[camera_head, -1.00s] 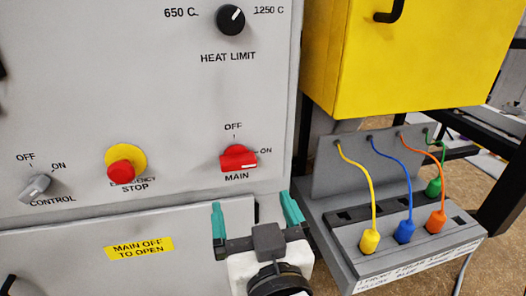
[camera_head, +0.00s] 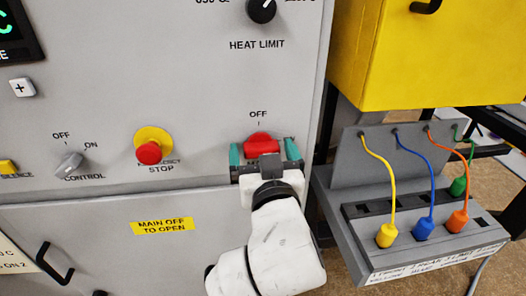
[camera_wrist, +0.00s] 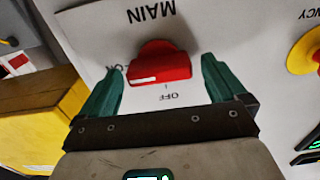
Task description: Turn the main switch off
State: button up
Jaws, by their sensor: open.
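The red main switch (camera_head: 261,141) is on the grey cabinet front, under the OFF label. In the wrist view, which is upside down to the panel, the switch (camera_wrist: 168,62) shows a white mark on its side toward the partly hidden ON label. My gripper (camera_head: 264,153) is open at the panel, with its green fingers to either side of the switch. In the wrist view my gripper (camera_wrist: 163,72) straddles the switch with visible gaps, not gripping it. The MAIN label is hidden by my gripper in the head view.
A red emergency stop (camera_head: 148,153) on a yellow ring and a grey control knob (camera_head: 69,164) are left. The heat limit knob (camera_head: 261,9) is above. To the right are a yellow box (camera_head: 410,60) and a grey socket panel (camera_head: 365,215) with coloured leads.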

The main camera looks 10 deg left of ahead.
jog(key=c, duration=1.1)
jog(key=shift+o, duration=0.2)
jog(key=shift+n, duration=0.3)
jog(key=n+p, duration=0.2)
jog(key=n, duration=0.1)
jog(key=shift+r+n, duration=0.15)
jog(key=shift+n, duration=0.15)
jog(key=n+p, duration=0.3)
jog(key=n, duration=0.2)
jog(key=shift+a, duration=0.15)
jog(key=n+p, duration=0.3)
jog(key=n, duration=0.1)
jog(key=shift+n, duration=0.4)
jog(key=shift+f+n+p, duration=0.15)
jog(key=shift+n+p, duration=0.4)
jog(key=shift+n, duration=0.4)
jog(key=shift+f+n+p, duration=0.1)
jog(key=shift+n+p, duration=0.4)
jog(key=shift+n, duration=0.45)
jog(key=shift+s+a, duration=0.1)
